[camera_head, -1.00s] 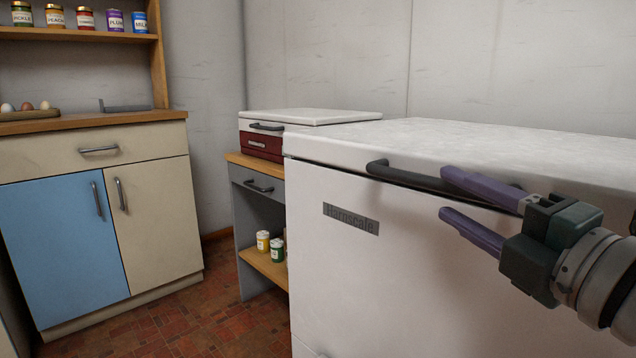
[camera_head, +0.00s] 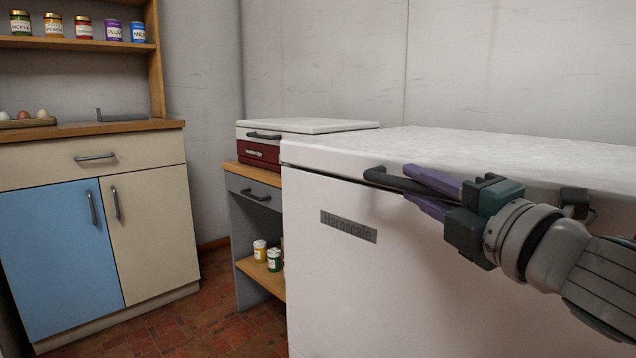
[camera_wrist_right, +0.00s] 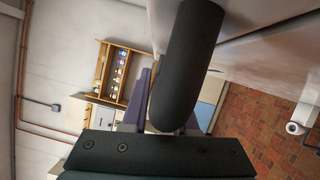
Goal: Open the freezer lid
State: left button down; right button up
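The white chest freezer (camera_head: 330,275) stands at the right in the head view, with a nameplate on its front. Its lid (camera_head: 450,148) looks down, lying flat along the top. The dark bar handle (camera_head: 385,178) runs along the lid's front edge. My right gripper (camera_head: 418,188) is at this handle, one purple finger above it and one below, close together. In the right wrist view the handle (camera_wrist_right: 183,70) passes between the fingers and hides part of them; they look shut on it. My left gripper is not in view.
A small red and white box with a handle (camera_head: 262,152) sits on a grey side table (camera_head: 232,180) left of the freezer. Jars (camera_head: 274,260) stand on its lower shelf. A blue and cream cabinet (camera_head: 150,220) is at the left. The tiled floor (camera_head: 225,310) between is clear.

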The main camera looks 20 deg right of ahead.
grip_shut()
dwell(1.0)
